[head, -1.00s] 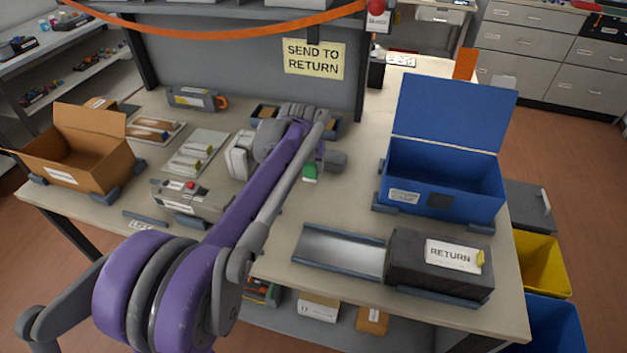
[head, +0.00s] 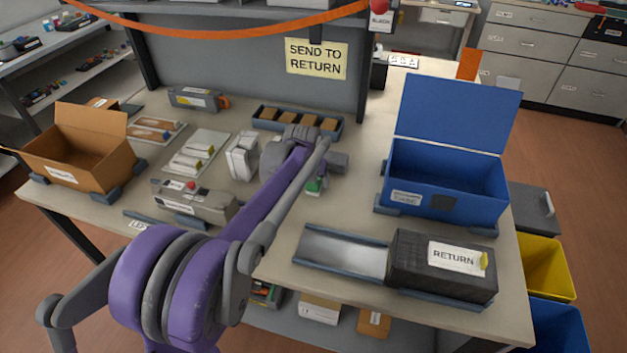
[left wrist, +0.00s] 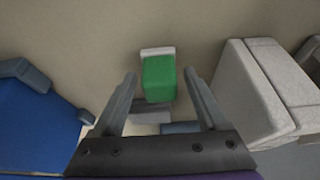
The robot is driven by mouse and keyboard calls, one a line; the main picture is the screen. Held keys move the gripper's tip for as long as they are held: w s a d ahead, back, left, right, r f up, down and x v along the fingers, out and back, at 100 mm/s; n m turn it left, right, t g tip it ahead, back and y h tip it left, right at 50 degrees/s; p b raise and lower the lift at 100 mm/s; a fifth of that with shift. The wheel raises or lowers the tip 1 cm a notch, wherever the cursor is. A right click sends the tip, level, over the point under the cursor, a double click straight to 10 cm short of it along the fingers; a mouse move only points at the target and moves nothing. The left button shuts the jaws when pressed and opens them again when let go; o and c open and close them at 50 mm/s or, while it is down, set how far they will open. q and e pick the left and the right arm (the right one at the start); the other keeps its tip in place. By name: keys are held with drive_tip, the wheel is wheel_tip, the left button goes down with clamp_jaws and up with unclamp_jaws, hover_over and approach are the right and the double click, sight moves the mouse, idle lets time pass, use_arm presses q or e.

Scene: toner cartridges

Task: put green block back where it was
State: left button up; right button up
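The green block (head: 314,185) shows at the middle of the table in the head view, just in front of my left gripper (head: 326,164) and partly covered by it. In the left wrist view the green block (left wrist: 158,80) has a whitish strip along its far end. It appears between the two fingers of my left gripper (left wrist: 160,74), with a gap on each side. The fingers are open. I cannot tell how high the block is relative to the table. My right gripper is not in view.
A tray with brown blocks (head: 257,124) lies behind my arm. White boxes (head: 243,157) stand to the left. The open blue bin (head: 440,205) is at right, with the chute (head: 342,252) and RETURN box (head: 418,262) in front. An open cardboard box (head: 95,160) stands far left.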

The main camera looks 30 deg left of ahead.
use_arm(q)
drive_tip(key=shift+r, duration=0.25)
drive_tip(key=p+v, duration=0.2)
drive_tip(key=v, duration=1)
drive_tip(key=s+d+f+m, duration=0.1)
drive_tip(key=s+d+f, duration=0.3)
drive_tip(key=s, duration=0.4)
drive_tip(key=s+d+f, duration=0.5)
drive_tip(key=s, duration=0.4)
drive_tip(key=s+d+f+m+h, duration=0.1)
drive_tip(key=s+d+f, duration=0.3)
drive_tip(key=s, duration=0.5)
drive_tip(key=shift+s+d+f+m+t, duration=0.15)
drive_tip(key=shift+d+f+m+t, duration=0.2)
drive_tip(key=shift+d, duration=0.2)
drive_tip(key=shift+r, duration=0.1)
